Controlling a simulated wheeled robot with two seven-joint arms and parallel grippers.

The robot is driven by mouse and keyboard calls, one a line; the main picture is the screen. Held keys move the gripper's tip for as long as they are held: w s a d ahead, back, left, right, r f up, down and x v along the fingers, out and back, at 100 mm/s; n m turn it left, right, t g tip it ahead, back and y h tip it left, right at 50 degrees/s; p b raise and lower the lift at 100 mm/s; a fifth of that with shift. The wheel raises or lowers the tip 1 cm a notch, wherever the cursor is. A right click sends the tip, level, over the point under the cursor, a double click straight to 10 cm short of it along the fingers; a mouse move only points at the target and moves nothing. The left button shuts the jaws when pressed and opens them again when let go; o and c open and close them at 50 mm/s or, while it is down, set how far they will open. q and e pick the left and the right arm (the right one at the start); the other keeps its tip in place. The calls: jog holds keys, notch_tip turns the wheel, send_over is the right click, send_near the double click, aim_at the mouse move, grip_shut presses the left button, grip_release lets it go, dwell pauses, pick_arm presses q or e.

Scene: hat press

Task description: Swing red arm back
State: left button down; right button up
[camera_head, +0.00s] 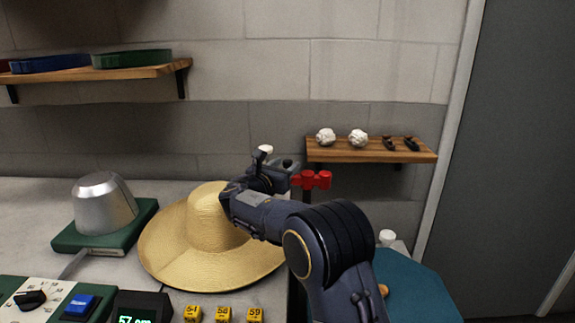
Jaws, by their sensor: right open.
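A red arm (312,180) shows as a short red piece just right of my right gripper, below the wooden wall shelf. Most of its mount is hidden behind my arm. My right gripper (268,165) is open, at the end of the dark blue arm that comes up from the lower right. It is close to the red arm's left end; I cannot tell whether they touch. My left gripper is not in view.
A straw hat (205,225) lies on the bench left of my arm. A metal hat block (104,203) stands on a green base. Front left are a control panel (40,298) and yellow numbered blocks (224,315). A wooden shelf (350,153) holds small items.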

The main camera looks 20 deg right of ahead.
jog(key=v, duration=0.6)
jog(key=shift+d, duration=0.1)
jog(key=shift+c, duration=1.1)
jog(key=shift+s+f+b, duration=0.2)
jog(key=shift+s+b, duration=0.1)
jog(key=shift+b, duration=0.1)
jog(key=shift+c, duration=1.1)
jog(key=s, duration=0.1)
jog(key=s+f+n+t+y+b, duration=0.1)
jog(key=s+b, duration=0.1)
jog(key=shift+a+f+n+t+y, duration=0.3)
jog(key=shift+a+t+y, duration=0.1)
jog(key=c, duration=0.5)
jog(key=s+a+f+n+t+y+b, duration=0.1)
jog(key=s, duration=0.1)
jog(key=s+a+n+t+y, duration=0.1)
jog(key=s, duration=0.1)
jog(key=s+a+f+n+t+y+b, duration=0.1)
jog(key=s, duration=0.1)
jog(key=shift+s+a+f+y+b, duration=0.25)
jog(key=shift+s+f+y+b, duration=0.05)
jog(key=shift+s+y+b, duration=0.1)
grip_shut()
jog(key=x, duration=1.3)
jog(key=shift+w, duration=0.45)
